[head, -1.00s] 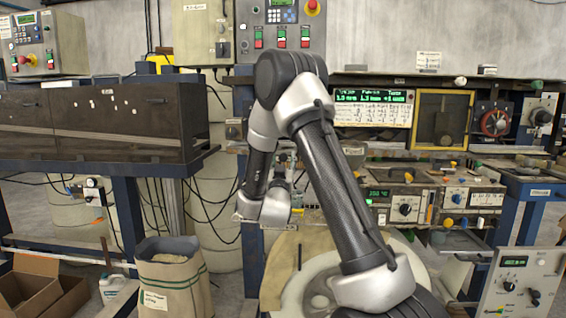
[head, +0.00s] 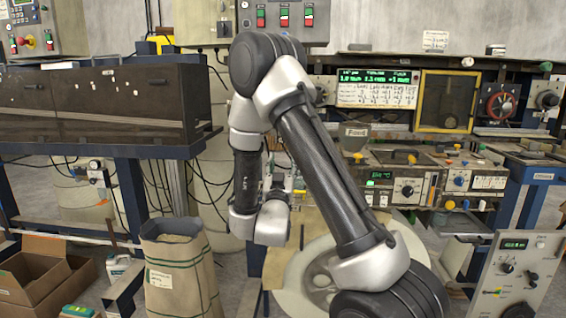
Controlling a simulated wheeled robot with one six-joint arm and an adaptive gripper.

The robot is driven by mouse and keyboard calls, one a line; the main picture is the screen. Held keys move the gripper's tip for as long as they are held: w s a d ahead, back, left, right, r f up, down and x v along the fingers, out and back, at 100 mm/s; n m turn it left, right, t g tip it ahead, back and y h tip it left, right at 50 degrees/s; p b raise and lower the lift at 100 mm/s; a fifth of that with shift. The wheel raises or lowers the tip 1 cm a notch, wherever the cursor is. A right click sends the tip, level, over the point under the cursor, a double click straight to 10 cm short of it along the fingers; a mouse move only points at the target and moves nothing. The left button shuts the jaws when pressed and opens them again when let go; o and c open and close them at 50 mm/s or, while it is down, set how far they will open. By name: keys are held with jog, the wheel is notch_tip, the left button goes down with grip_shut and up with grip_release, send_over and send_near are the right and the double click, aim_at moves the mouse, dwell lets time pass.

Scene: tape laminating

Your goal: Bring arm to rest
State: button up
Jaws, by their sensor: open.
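My arm rises from the lower right of the head view to an elbow at the upper middle, then folds down to the wrist. The wrist hangs in front of the laminating bench (head: 400,158). My gripper's fingers cannot be made out; the wrist and arm links hide that area. I see nothing carried by the arm. A round pale reel-like part (head: 318,275) shows low behind the upper arm and is partly covered by it.
A brown sack (head: 180,280) and an open cardboard box (head: 45,270) stand on the floor at left. A dark cabinet (head: 95,105) sits on a blue frame at left. A control box (head: 520,270) stands at lower right. The bench fills the middle background.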

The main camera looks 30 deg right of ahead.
dwell(0.3)
jog(key=w+a+f+n+g+y, duration=0.1)
jog(key=a+f+g+y, duration=0.2)
jog(key=f, duration=0.5)
jog(key=w+a+f+n+g+y, duration=0.1)
jog(key=w+f+g+y, duration=0.15)
jog(key=f+y, duration=0.4)
jog(key=s+a+f+n+g+y, duration=0.2)
jog(key=s+a+f+g+y, duration=0.1)
jog(key=s+a+f+g, duration=0.3)
jog(key=s+d+r+n+g, duration=0.1)
jog(key=s+d+r, duration=0.2)
jog(key=s+r, duration=0.8)
jog(key=s+d+r+n+g, duration=0.1)
jog(key=s+d+r, duration=0.2)
jog(key=s+r, duration=0.9)
jog(key=s, duration=0.6)
jog(key=shift+r+n+g, duration=0.15)
jog(key=shift+n+g, duration=0.2)
jog(key=shift+n, duration=0.05)
jog(key=shift+d, duration=0.1)
